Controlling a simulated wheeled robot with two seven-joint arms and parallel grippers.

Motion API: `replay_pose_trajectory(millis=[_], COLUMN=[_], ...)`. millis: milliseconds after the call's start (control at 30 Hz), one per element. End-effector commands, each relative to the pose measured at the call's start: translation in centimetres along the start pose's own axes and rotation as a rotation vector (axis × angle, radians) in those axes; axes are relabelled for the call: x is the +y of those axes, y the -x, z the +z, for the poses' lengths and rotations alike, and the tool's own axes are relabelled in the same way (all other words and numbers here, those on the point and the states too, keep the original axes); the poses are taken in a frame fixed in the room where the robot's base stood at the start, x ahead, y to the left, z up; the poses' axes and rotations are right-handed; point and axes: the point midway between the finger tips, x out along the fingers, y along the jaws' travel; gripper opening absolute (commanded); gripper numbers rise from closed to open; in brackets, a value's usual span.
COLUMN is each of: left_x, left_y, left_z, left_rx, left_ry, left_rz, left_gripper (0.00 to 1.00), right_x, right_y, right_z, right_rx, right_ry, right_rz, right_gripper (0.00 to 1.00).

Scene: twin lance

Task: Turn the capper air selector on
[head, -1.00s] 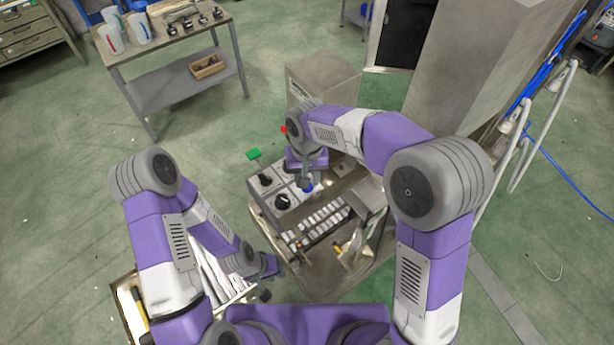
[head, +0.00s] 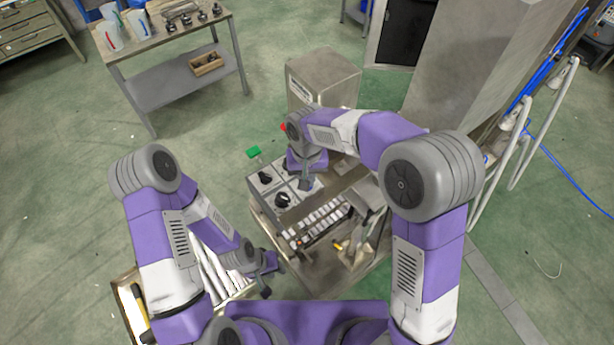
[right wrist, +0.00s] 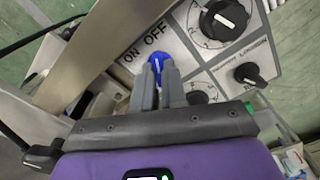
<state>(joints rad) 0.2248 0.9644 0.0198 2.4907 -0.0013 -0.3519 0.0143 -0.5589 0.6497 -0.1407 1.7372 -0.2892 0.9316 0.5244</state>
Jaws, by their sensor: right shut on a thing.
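The blue selector knob (right wrist: 157,62) sits on a light panel (right wrist: 205,58) in the right wrist view, beside the printed words ON and OFF. A white line marks the knob; it appears to point toward the OFF side. My right gripper (right wrist: 158,80) is shut on the knob, with a finger on each side of it. In the head view my right gripper (head: 305,184) is over the panel and hides the knob. My left gripper (head: 268,272) hangs low at the left front of the machine, apart from it; its jaws are too small to judge.
Black knobs (right wrist: 223,19) stand close to the right gripper on the same panel. A metal bar (right wrist: 105,45) runs just left of it. A workbench (head: 150,48) stands farther back, with open floor between.

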Motion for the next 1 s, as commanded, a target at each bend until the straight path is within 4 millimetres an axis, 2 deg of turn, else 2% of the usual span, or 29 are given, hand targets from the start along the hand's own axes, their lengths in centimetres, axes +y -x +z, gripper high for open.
replay_pose_trajectory(millis=[367,1000], left_x=[-0.06,-0.1], left_y=[-0.15,-0.26], left_z=[0.0,-0.01], left_rx=[0.0,0.0], left_ry=[0.0,0.0], left_rz=[0.0,0.0], left_gripper=[0.32,0.32], right_x=[0.01,0.03], right_y=[0.08,0.14], right_z=[0.07,0.05], right_rx=[-0.002,-0.002], right_ry=[0.149,0.731], right_rz=[-0.001,-0.001], right_gripper=[0.0,0.0])
